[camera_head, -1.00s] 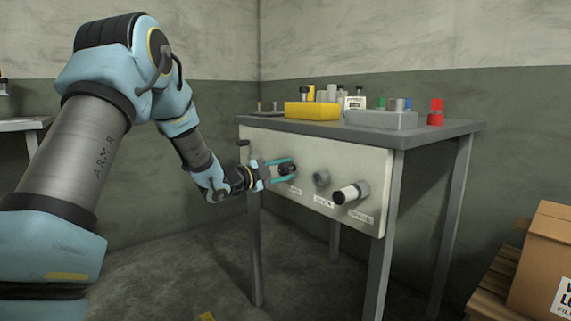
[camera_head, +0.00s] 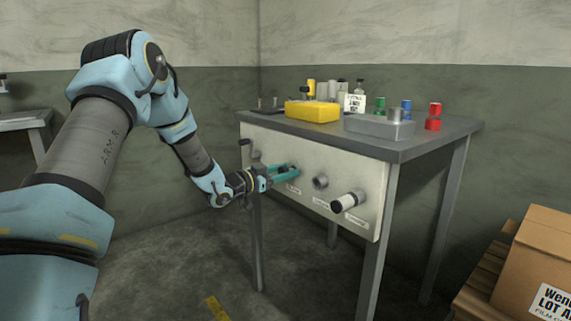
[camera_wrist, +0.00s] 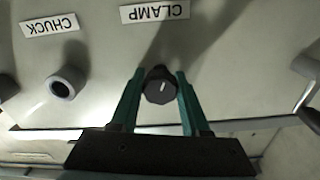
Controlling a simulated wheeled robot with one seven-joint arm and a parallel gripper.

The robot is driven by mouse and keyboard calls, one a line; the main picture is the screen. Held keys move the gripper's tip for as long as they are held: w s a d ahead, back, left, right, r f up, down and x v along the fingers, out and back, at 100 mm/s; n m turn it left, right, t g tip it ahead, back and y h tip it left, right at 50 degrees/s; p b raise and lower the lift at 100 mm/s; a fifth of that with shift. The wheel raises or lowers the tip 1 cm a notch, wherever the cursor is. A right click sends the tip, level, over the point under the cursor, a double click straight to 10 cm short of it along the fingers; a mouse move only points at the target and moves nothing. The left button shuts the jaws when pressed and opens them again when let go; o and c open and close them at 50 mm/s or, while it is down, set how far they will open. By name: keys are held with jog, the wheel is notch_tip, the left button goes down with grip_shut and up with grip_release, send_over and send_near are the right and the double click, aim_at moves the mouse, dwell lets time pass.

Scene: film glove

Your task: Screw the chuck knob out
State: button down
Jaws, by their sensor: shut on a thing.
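My gripper (camera_head: 290,171) reaches to the front panel of the bench. In the wrist view its green fingers (camera_wrist: 160,78) are shut on a dark round knob (camera_wrist: 161,88) with a pale mark on its face, beside the upside-down CLAMP label (camera_wrist: 155,12). In the head view the fingers mostly hide this knob. The CHUCK label (camera_wrist: 49,26) is at the upper left of the wrist view. Near it is a grey ring-shaped fitting (camera_wrist: 67,83) with a dark centre, apart from the fingers. It also shows in the head view (camera_head: 320,182), right of my gripper.
A white-ended cylinder (camera_head: 346,202) sticks out of the panel (camera_head: 350,172) at the right. A crank handle (camera_head: 245,143) is at the panel's left. A yellow bin (camera_head: 312,112), a grey tray (camera_head: 375,126) and bottles stand on the bench. A cardboard box (camera_head: 545,262) is at the right.

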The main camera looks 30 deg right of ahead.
jog(key=n+p, duration=0.2)
jog(key=n, duration=0.1)
jog(key=shift+r+n+p, duration=0.25)
jog(key=shift+n+p, duration=0.15)
jog(key=n+p, duration=0.2)
jog(key=n, duration=0.1)
jog(key=shift+n, duration=0.3)
jog(key=n+p, duration=0.2)
jog(key=n, duration=0.1)
jog(key=shift+n+p, duration=0.3)
jog(key=shift+p, duration=0.05)
jog(key=n+p, duration=0.1)
jog(key=n, duration=0.2)
jog(key=shift+f+n+p, duration=0.1)
jog(key=shift+n+p, duration=0.2)
jog(key=n+p, duration=0.1)
jog(key=n, duration=0.2)
jog(key=shift+n, duration=0.3)
jog(key=n+p, duration=0.1)
jog(key=n, duration=0.2)
jog(key=shift+d+n, duration=0.1)
jog(key=shift+n, duration=0.3)
jog(key=n, duration=0.6)
jog(key=shift+f+p, duration=0.1)
jog(key=shift+p, duration=0.2)
jog(key=shift+n, duration=0.3)
